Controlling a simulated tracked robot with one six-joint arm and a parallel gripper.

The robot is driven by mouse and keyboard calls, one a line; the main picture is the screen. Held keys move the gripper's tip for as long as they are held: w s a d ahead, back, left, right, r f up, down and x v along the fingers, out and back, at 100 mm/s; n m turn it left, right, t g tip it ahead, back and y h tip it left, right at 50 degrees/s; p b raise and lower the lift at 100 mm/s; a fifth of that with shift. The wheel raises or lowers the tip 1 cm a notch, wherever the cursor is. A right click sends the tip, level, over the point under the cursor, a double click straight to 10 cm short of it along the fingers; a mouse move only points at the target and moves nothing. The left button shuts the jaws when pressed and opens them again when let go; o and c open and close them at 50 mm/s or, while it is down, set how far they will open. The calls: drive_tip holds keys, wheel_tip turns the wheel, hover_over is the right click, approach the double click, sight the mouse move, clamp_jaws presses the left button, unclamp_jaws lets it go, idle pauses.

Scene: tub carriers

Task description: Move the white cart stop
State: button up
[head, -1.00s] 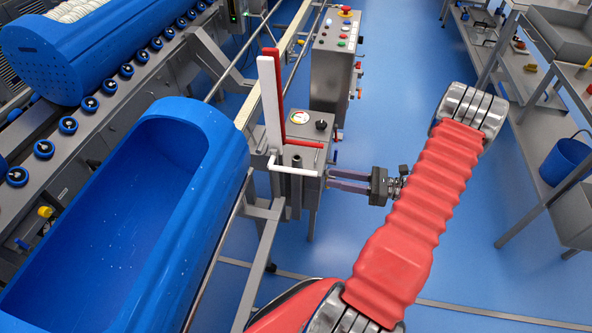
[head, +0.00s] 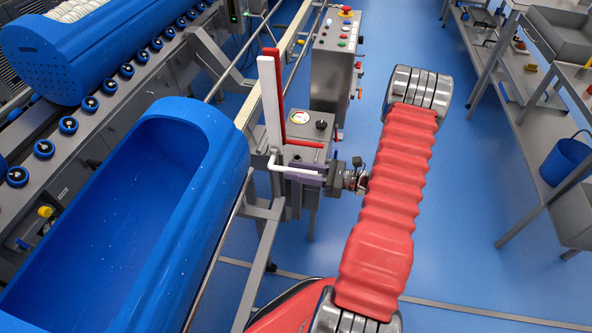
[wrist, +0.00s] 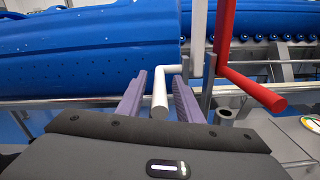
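The white cart stop (head: 271,104) is an upright white bar with a bent white handle at its foot. It stands beside the near blue tub, in front of a similar red stop (head: 279,95). In the wrist view the white handle (wrist: 160,92) points toward the camera. My gripper (head: 305,169) is at the white handle; in the wrist view its two purple fingers (wrist: 160,98) stand on either side of the handle, with gaps visible. The red handle (wrist: 258,90) is outside the fingers, to the right. The fingers are open.
The near blue tub (head: 238,150) is close on the left. A grey box with a gauge (head: 318,133) stands just behind the stops, and a control panel box (head: 328,75) is farther back. The blue floor to the right is open up to steel tables (head: 540,110).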

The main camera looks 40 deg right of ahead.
drive_tip(key=shift+w+a, duration=0.2)
drive_tip(key=shift+c, duration=0.4)
clamp_jaws()
